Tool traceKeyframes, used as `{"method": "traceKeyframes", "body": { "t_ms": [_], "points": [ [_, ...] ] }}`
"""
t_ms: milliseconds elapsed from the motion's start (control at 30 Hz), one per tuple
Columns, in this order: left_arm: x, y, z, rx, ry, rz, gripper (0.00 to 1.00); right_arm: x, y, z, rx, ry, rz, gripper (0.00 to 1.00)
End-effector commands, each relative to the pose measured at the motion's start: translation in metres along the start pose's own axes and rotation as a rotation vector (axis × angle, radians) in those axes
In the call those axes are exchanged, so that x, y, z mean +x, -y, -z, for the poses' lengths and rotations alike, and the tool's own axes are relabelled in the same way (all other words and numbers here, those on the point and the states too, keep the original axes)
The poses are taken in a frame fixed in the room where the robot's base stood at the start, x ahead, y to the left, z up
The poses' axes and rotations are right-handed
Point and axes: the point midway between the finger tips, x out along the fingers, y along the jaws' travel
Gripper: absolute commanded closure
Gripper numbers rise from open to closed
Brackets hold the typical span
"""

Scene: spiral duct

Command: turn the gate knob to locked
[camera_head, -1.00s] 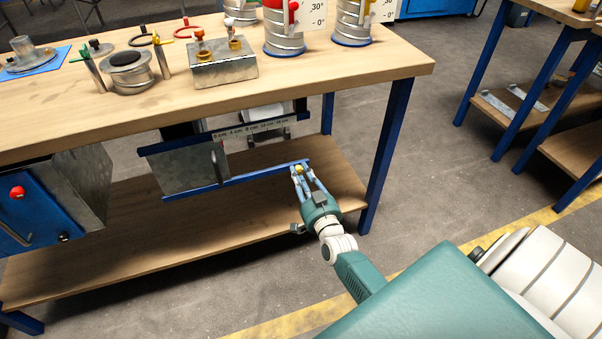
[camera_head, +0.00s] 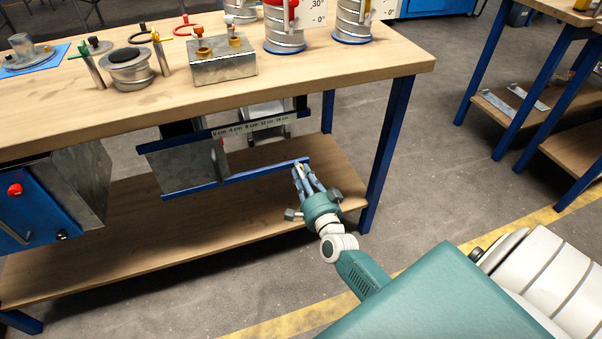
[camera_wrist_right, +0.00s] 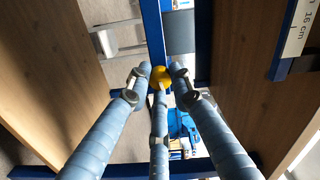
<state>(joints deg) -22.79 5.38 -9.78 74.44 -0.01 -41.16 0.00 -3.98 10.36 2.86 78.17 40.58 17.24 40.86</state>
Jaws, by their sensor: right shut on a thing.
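The gate knob, a small yellow knob (camera_wrist_right: 160,75), sits on a blue rail (camera_wrist_right: 153,30) in the right wrist view. In the head view the blue rail (camera_head: 240,175) runs under the table along a grey sliding gate plate (camera_head: 187,167). My right gripper (camera_head: 302,170) is at the right end of this rail. In the right wrist view my right gripper (camera_wrist_right: 158,80) has its three blue fingers closed around the knob, which is partly hidden by the fingertips. The knob's lock marking cannot be made out. My left gripper is not in view.
The wooden tabletop (camera_head: 370,62) is above my right gripper, with metal duct pieces (camera_head: 285,32) on it. A lower wooden shelf (camera_head: 150,240) lies beneath. A blue table leg (camera_head: 388,150) stands just right of the gripper. The floor in front is clear.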

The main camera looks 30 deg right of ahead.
Motion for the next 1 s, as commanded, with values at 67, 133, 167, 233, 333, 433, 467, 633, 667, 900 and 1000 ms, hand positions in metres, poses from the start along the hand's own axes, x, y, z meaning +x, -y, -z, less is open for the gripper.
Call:
{"method": "traceKeyframes", "body": {
  "t_ms": [67,133,167,233,333,433,467,633,667,900,1000],
  "points": [
    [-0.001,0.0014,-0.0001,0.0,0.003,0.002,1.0,0.0002,0.0002,0.0017,0.02,-0.003,0.002,1.0],
    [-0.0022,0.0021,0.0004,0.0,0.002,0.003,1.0,0.0002,0.0003,0.0017,0.033,-0.003,0.002,1.0],
    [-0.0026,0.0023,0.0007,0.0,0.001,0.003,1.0,0.0002,0.0003,0.0018,0.037,-0.003,0.002,1.0],
    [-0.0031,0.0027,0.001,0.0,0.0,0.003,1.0,0.0002,0.0003,0.0018,0.044,-0.003,0.002,1.0],
    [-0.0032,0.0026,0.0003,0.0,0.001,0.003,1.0,0.0002,0.0003,0.0019,0.05,-0.003,0.001,1.0],
    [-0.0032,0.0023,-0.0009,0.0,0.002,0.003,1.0,0.0003,0.0003,0.0021,0.05,-0.003,0.001,1.0],
    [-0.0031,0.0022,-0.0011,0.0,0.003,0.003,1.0,0.0003,0.0003,0.0021,0.05,-0.003,0.001,1.0],
    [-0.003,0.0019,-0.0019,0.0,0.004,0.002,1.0,0.0003,0.0002,0.0023,0.049,-0.004,0.001,1.0],
    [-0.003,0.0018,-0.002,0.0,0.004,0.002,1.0,0.0003,0.0002,0.0023,0.049,-0.004,0.001,0.75],
    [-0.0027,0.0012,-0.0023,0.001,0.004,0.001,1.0,0.0002,0.0,0.0013,0.049,-0.002,0.0,0.6],
    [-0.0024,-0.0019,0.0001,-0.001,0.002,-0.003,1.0,-0.0001,-0.0001,0.0009,0.049,-0.001,0.0,0.6]
  ]
}}
